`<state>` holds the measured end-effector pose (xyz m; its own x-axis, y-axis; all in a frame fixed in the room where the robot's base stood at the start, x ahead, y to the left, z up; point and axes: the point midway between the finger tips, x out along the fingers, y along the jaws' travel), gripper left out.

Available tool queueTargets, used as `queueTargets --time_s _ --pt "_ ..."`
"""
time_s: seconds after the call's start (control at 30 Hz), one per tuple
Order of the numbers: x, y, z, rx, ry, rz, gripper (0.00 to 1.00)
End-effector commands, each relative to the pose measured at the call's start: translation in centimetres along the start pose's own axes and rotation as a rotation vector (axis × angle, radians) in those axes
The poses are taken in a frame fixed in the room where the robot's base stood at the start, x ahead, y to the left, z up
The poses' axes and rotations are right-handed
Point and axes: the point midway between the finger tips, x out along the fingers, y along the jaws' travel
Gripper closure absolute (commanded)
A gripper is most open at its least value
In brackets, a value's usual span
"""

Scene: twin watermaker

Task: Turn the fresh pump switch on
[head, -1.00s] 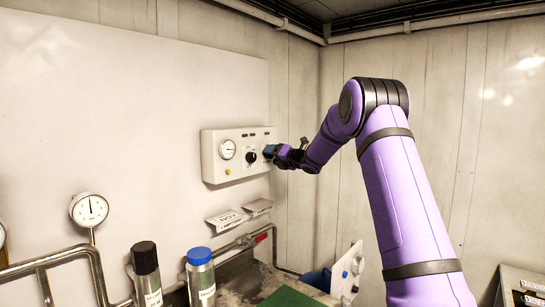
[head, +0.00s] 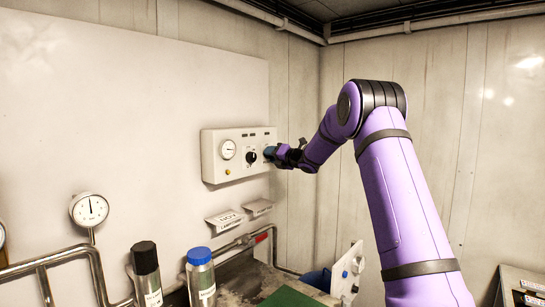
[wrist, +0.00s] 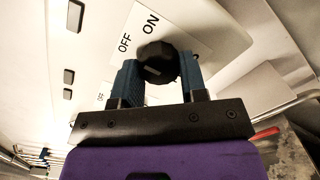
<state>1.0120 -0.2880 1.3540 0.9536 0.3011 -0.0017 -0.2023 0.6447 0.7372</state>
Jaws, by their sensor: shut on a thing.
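A white control panel (head: 222,166) is fixed to the wall in the head view. My gripper (head: 270,153) is at its right end. In the wrist view, the two blue fingers of my gripper (wrist: 160,78) are shut on a black switch knob (wrist: 155,54), one finger on each side. A label (wrist: 135,28) reading OFF and ON lies beside this knob. A pale mark shows on the knob, but I cannot tell which word it points to. The gripper hides the held knob in the head view. A second black knob (head: 251,158) stands free to its left.
Two bottles, one black-capped (head: 145,262) and one blue-capped (head: 199,262), stand at the front. Open air surrounds my arm.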

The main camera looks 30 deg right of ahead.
Motion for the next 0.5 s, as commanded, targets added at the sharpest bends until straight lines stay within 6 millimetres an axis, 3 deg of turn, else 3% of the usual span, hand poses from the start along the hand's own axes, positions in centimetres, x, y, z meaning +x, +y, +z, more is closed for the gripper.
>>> queueTargets --time_s 0.5 --pt "-0.06 -0.01 0.07 0.395 0.012 -0.014 0.84"
